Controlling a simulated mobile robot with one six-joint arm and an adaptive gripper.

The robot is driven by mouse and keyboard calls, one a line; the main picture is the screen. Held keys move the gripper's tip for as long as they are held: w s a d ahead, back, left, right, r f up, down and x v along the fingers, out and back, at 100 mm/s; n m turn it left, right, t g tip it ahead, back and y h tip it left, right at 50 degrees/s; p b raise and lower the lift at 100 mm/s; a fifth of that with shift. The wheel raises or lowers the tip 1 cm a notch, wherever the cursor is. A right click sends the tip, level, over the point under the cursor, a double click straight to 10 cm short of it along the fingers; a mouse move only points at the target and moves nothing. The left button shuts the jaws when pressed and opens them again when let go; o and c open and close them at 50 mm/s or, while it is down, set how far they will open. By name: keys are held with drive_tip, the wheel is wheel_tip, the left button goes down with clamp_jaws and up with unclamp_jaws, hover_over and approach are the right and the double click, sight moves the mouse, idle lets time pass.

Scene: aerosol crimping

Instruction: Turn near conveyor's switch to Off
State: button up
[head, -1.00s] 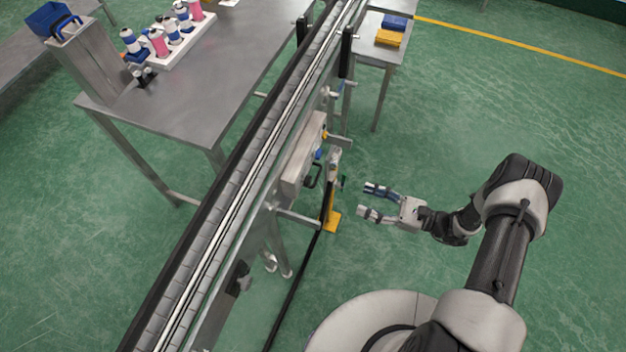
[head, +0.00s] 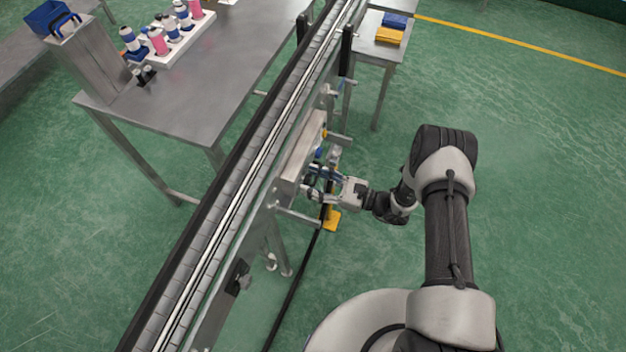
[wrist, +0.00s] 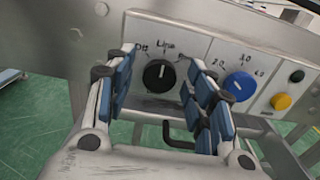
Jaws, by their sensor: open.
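The near conveyor's switch is a round black knob (wrist: 159,76) on a pale control panel (wrist: 195,50) in the wrist view. Its white mark points up, roughly towards the "Line" label; the "Off" label is at its upper left. My gripper (head: 311,181) is open at the panel on the conveyor's side. In the wrist view its two blue-padded fingers lie left and right of the black knob, with nothing held. Whether the pads touch the knob cannot be told. In the head view the knob is hidden by the gripper and the panel's angle.
A blue dial (wrist: 238,87), a yellow button (wrist: 281,101) and a black button (wrist: 297,76) sit right of the knob. A black handle (wrist: 178,136) is below the panel. The conveyor (head: 236,180) runs along the left; open green floor lies to the right.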

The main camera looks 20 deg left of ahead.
drive_tip(key=shift+a, duration=0.2)
drive_tip(key=c, duration=1.1)
drive_tip(key=shift+o, duration=0.2)
drive_tip(key=shift+n, duration=0.3)
drive_tip(key=n+b, duration=0.2)
drive_tip(key=n, duration=0.1)
drive_tip(key=shift+f+n, duration=0.1)
drive_tip(key=shift+n, duration=0.2)
drive_tip(key=n+b, duration=0.2)
drive_tip(key=n, duration=0.3)
drive_tip(key=shift+s+n, duration=0.1)
drive_tip(key=shift+n, duration=0.2)
drive_tip(key=shift+b, duration=0.3)
